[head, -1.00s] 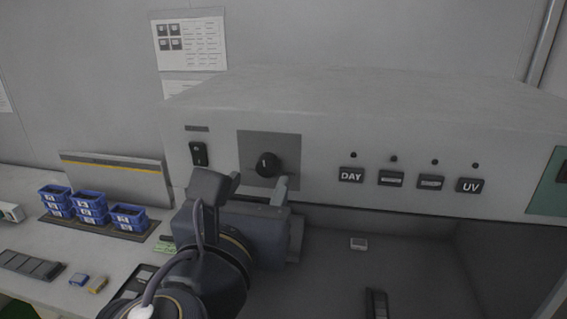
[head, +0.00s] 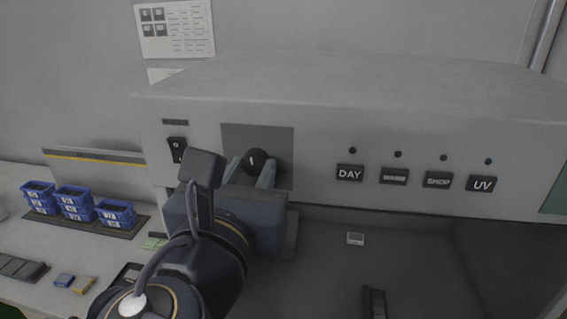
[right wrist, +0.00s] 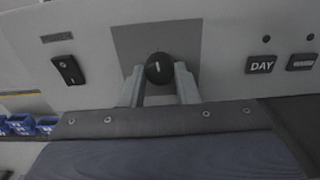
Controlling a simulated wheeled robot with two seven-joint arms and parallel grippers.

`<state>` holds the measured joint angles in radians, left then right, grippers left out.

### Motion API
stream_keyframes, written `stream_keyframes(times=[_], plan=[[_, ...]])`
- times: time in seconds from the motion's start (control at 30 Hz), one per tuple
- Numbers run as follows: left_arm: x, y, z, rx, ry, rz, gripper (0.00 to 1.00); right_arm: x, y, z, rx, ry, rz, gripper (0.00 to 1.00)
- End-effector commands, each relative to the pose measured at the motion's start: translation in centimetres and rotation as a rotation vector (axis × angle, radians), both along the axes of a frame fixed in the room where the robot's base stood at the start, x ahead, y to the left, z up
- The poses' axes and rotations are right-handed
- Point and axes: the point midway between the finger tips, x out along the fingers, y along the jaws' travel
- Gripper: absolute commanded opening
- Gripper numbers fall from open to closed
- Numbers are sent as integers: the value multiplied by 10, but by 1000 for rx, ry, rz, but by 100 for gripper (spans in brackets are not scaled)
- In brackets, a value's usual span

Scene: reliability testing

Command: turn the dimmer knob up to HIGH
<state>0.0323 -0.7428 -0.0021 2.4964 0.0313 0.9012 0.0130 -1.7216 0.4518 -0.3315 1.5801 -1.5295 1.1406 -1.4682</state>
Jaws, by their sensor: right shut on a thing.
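The dimmer knob (head: 257,161) is round and black with a pale pointer line, on a dark grey plate (head: 282,140) on the front of the light box. It also shows in the right wrist view (right wrist: 159,69), with its pointer line about straight up. My right gripper (head: 252,168) is at the knob from below, one finger on each side, shut on it. Its two fingers (right wrist: 160,76) flank the knob in the right wrist view. No HIGH lettering is readable on the plate. My left gripper is not in view.
A rocker switch (head: 177,149) is left of the plate. Buttons including DAY (head: 349,173) and UV (head: 481,184) are to the right. Blue bins (head: 76,203) stand on the left bench. The booth below the box holds a small pale block (head: 355,239).

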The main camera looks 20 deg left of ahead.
Motion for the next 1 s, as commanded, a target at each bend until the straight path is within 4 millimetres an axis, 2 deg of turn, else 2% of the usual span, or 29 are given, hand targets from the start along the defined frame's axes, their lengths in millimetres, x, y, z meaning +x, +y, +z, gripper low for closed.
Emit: stream_keyframes(times=[0.37, 1.0], plan=[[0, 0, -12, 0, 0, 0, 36, 0, 0, -3, 122, 29, 1, 5], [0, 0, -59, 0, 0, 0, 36, -1, 1, -4, 689, 166, 1, 5]])
